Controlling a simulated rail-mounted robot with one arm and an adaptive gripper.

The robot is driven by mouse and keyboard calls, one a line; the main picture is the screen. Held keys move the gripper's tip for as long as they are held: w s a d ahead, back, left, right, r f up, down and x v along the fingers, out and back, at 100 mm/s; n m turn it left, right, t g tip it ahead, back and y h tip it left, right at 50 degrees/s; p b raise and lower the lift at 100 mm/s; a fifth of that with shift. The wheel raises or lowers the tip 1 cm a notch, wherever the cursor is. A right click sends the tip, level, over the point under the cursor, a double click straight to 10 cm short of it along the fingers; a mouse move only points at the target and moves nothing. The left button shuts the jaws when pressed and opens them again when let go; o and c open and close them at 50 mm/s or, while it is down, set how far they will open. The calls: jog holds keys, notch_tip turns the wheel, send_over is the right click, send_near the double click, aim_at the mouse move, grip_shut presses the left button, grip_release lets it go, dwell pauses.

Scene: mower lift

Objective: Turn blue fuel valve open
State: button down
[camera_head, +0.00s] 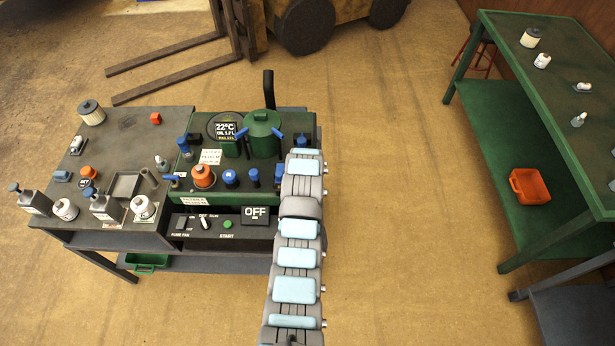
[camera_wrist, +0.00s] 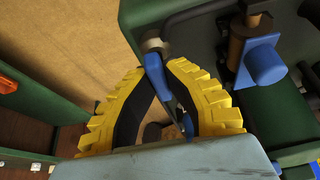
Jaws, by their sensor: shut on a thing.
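In the wrist view my gripper (camera_wrist: 160,72) has two yellow fingers with black pads. It is shut on the blue fuel valve's lever (camera_wrist: 155,69), a narrow blue handle running between the fingertips and back toward the palm. A pale round fitting (camera_wrist: 154,45) sits at the lever's far end, beside the green machine body. In the head view my arm covers the right side of the green mower unit (camera_head: 187,190), and the gripper and held lever are hidden behind it. Whether the valve is open or closed cannot be told.
A blue knob (camera_wrist: 266,64) on a brown cylinder stands close right of my gripper. In the head view, blue levers (camera_head: 241,133) and an orange cap (camera_head: 203,175) crowd the unit. The grey worktop (camera_head: 130,140) holds bottles and filters. A green bench (camera_head: 520,100) stands right; floor between is clear.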

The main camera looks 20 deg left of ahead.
jog(key=shift+f, duration=0.1)
dwell(0.4)
jog(key=c, duration=1.1)
grip_release()
jog(key=v, duration=1.2)
jog(key=shift+w+d, duration=0.1)
jog(key=shift+w, duration=0.05)
